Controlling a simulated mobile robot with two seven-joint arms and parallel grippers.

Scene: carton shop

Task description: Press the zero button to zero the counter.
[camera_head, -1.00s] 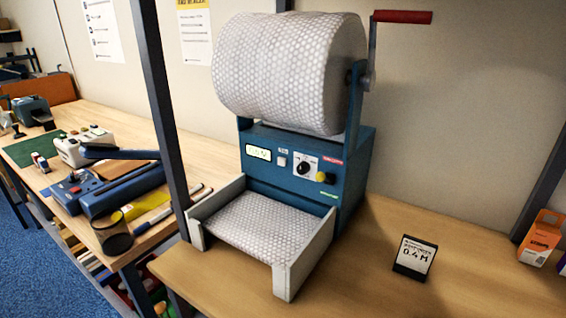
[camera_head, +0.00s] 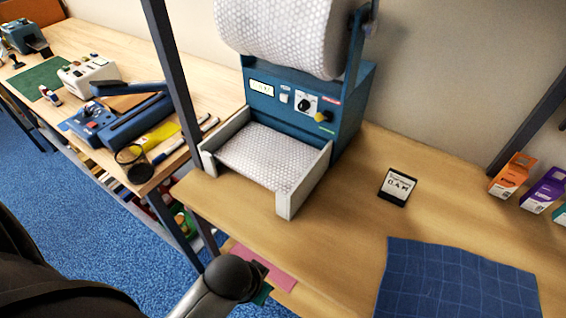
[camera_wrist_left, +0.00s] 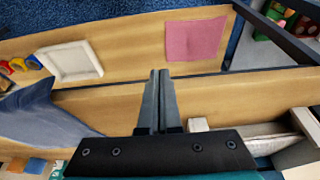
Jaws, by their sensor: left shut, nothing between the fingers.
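The blue counter machine (camera_head: 345,138) stands on the bench with a small lit display (camera_head: 261,87) on its front panel. A small white button (camera_head: 284,98) sits just right of the display; its label is too small to read. A black dial (camera_head: 304,104) and a yellow knob (camera_head: 320,116) are farther right. My left arm reaches in low at the left, below and in front of the machine, with its gripper mostly hidden in the head view. In the left wrist view my left gripper (camera_wrist_left: 158,73) is shut and empty, apart from the machine. My right gripper is out of view.
A bubble-wrap roll (camera_head: 290,35) tops the machine, above a white-walled tray (camera_head: 306,185). A "0.4 M" card (camera_head: 397,186) and a blue mat (camera_head: 455,283) lie right. A dark post (camera_head: 172,75) stands left. A pink sheet (camera_wrist_left: 195,38) is on the lower shelf.

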